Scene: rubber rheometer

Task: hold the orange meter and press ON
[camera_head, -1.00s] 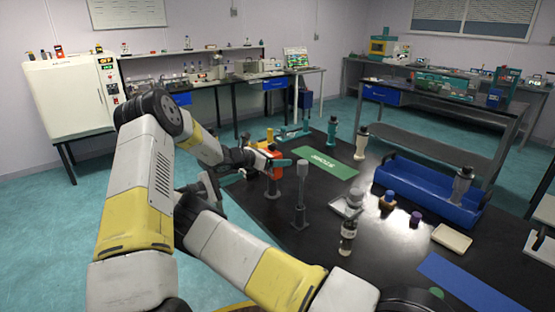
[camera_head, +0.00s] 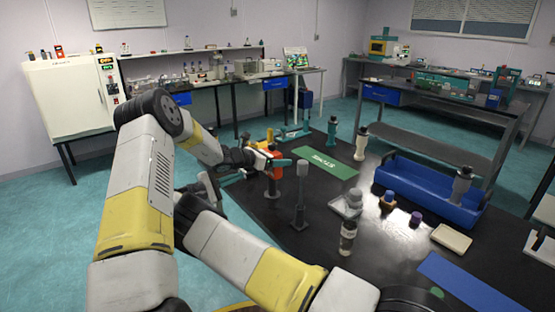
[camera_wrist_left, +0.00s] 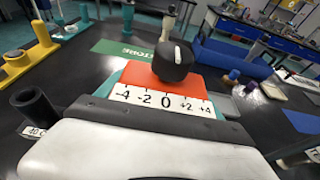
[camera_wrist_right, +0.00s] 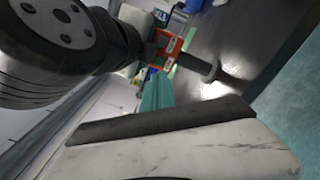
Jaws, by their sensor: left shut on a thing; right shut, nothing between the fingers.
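The orange meter (camera_head: 277,172) is at the near left edge of the black table. My left gripper (camera_head: 274,161) is shut on it. In the left wrist view the orange meter (camera_wrist_left: 140,74) shows a black knob (camera_wrist_left: 173,62) and a white scale strip around 0. My right gripper (camera_head: 236,178) is shut and empty, left of the meter, and seems apart from it. In the right wrist view its teal fingers (camera_wrist_right: 156,94) point toward the meter (camera_wrist_right: 168,46). I cannot make out the ON button.
A grey post on a base (camera_head: 299,196) stands close to the right of the meter. Behind it lies a green mat (camera_head: 326,166). A blue tray (camera_head: 425,194), bottles and small dishes fill the right side. A yellow post stand (camera_wrist_left: 42,45) stands near the left gripper.

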